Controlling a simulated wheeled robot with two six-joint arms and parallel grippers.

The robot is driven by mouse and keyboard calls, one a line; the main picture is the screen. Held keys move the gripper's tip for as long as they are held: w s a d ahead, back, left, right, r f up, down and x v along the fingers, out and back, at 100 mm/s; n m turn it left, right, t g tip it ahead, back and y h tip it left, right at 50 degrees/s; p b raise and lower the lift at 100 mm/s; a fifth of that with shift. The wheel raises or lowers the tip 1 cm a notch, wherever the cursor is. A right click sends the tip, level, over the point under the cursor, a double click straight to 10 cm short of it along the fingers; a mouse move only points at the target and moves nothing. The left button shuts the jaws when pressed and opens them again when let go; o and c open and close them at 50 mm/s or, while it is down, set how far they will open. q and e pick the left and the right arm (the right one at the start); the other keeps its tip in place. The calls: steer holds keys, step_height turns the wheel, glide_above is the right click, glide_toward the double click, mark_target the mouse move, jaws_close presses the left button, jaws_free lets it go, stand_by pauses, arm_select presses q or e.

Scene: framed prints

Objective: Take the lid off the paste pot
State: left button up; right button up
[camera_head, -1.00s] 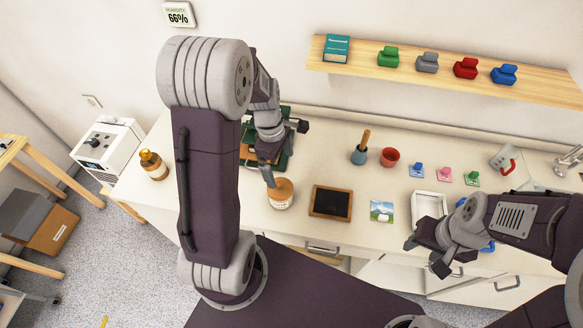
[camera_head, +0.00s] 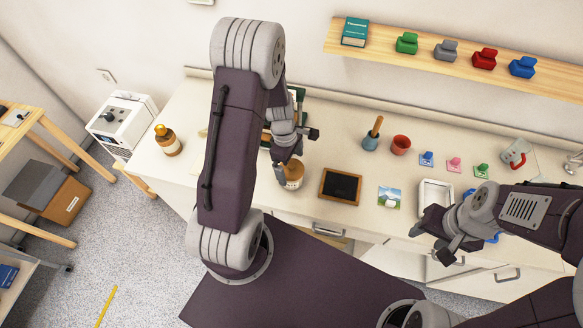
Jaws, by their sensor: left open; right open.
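The paste pot appears to be the amber jar with a pale label (camera_head: 294,180), standing on the white counter left of the dark framed board. My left gripper (camera_head: 286,167) is open at the pot's top and upper left side and covers much of its lid. I cannot tell whether its fingers touch the lid. My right gripper (camera_head: 438,236) is open and empty, low over the front edge of the counter at the right.
A brown bottle (camera_head: 168,141) stands at the counter's left. The dark framed board (camera_head: 341,187), a small picture (camera_head: 389,197), a white tray (camera_head: 435,192), a red cup (camera_head: 401,145) and a blue pot with a wooden handle (camera_head: 371,141) stand to the right.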

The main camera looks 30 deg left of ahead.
mark_target(293, 165)
arm_select(q)
steer(key=shift+s+r, duration=0.1)
steer(key=c, duration=1.4)
steer(key=shift+r, duration=0.35)
steer(key=r, duration=0.2)
steer(key=d+r, duration=0.1)
steer(key=r, duration=0.1)
steer(key=s+d+r, duration=0.3)
steer(key=d+r, duration=0.3)
steer(key=d, duration=0.4)
steer(key=shift+s+r, duration=0.15)
steer(key=shift+s, duration=0.25)
